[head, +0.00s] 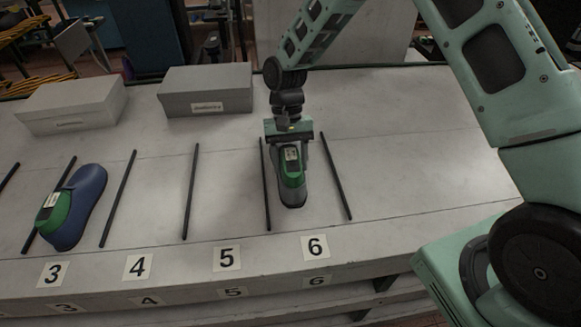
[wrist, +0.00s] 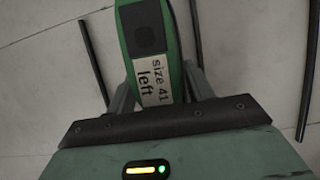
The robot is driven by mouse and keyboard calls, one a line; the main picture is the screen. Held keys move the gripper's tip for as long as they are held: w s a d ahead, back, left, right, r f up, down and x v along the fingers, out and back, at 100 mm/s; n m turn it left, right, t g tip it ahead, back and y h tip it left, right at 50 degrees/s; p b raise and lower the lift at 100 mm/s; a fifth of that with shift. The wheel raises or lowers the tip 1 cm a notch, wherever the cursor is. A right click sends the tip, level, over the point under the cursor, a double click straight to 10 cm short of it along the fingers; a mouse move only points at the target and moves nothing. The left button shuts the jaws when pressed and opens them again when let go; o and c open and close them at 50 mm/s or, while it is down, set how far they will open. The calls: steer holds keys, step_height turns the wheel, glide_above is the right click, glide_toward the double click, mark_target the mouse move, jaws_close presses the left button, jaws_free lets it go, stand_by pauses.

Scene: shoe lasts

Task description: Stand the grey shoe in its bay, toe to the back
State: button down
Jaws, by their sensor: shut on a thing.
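The grey shoe (head: 293,197) with its green last top (head: 290,166) is in the head view, between the two dark rods above label 6 (head: 315,247). It is nearer the left rod (head: 265,185). A rounded grey end faces the front edge; I cannot tell surely whether it is toe or heel. My gripper (head: 289,142) is shut on the green last top from above, at its back part. In the wrist view the green top (wrist: 147,38) carries a label reading "size 41 left", with fingers either side. Whether the sole touches the bench is unclear.
The right rod (head: 336,177) bounds the bay, with some room between it and the shoe. A blue shoe (head: 85,205) with a green top lies by label 3 (head: 53,274). Two grey boxes (head: 70,103) (head: 206,90) stand behind. The bays above 4 and 5 are empty.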

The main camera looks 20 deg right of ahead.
steer(key=shift+f+p, duration=0.45)
steer(key=shift+f, duration=1.3)
steer(key=c, duration=0.6)
jaws_free()
